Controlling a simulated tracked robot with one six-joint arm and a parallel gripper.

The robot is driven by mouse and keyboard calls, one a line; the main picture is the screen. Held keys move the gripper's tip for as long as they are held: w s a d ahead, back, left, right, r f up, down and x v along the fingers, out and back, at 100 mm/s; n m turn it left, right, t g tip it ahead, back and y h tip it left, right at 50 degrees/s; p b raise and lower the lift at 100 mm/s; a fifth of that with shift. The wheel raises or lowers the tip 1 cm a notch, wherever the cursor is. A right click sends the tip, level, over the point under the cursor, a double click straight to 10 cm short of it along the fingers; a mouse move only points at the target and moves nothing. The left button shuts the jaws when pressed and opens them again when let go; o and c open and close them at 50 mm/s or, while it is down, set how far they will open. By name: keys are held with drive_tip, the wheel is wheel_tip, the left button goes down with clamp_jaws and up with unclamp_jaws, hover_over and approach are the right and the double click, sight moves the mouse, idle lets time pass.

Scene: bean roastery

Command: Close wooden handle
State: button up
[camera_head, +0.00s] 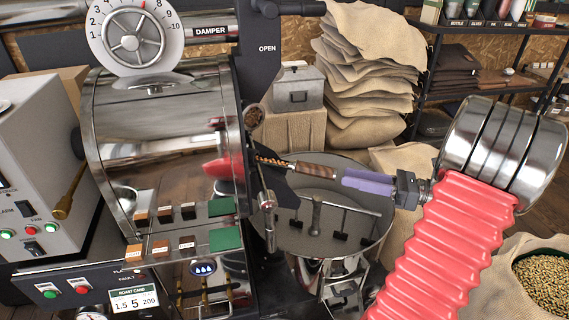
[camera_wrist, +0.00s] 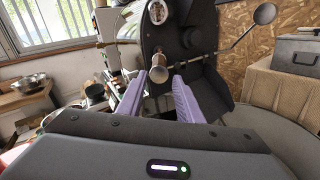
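The brown wooden handle (camera_head: 316,170) sticks out to the right from the front of the shiny roaster drum. In the wrist view the handle (camera_wrist: 158,72) shows nearly end-on, in line with the space between my fingertips. My gripper (camera_head: 345,182) reaches in from the right, its purple fingers just short of the handle's free end in the head view. In the wrist view my gripper (camera_wrist: 160,76) has its two purple fingers spread apart with nothing gripped between them. Whether a fingertip touches the handle cannot be told.
A round cooling tray (camera_head: 295,238) with stirring arms lies below my gripper. The roaster drum (camera_head: 165,135) stands to the left. Burlap sacks (camera_head: 365,75) are stacked behind, and an open bean sack (camera_head: 545,280) stands at the right. A metal spoon-like rod (camera_wrist: 262,15) shows upper right in the wrist view.

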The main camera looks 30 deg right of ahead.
drive_tip(key=shift+c, duration=0.2)
drive_tip(key=shift+f, duration=0.35)
drive_tip(key=c, duration=0.3)
drive_tip(key=a+f+n+g, duration=0.1)
drive_tip(key=a+f+n, duration=0.1)
drive_tip(key=s+a+f+n+g, duration=0.1)
drive_tip(key=a+f+g, duration=0.1)
drive_tip(key=a+f+n+g+h, duration=0.1)
drive_tip(key=a+f+n+g, duration=0.1)
drive_tip(key=shift+s+f+n, duration=0.2)
drive_tip(key=shift+f+n, duration=0.1)
drive_tip(key=shift+f, duration=0.05)
clamp_jaws()
drive_tip(key=s+a+f+n+g+h, duration=0.2)
drive_tip(key=s+a+n+g+h, duration=0.1)
drive_tip(key=a+n+g, duration=0.5)
drive_tip(key=a+r+n+t+h, duration=0.2)
drive_tip(key=a+r+n, duration=0.3)
drive_tip(key=a+n, duration=0.4)
drive_tip(key=a+r+n+t+h, duration=0.2)
drive_tip(key=a+r+n+h, duration=0.2)
drive_tip(key=a+n, duration=0.5)
wheel_tip(320, 180, up, 2)
drive_tip(key=shift+s+a+r+h, duration=0.15)
drive_tip(key=shift+a+h, duration=0.15)
drive_tip(key=shift+a, duration=0.65)
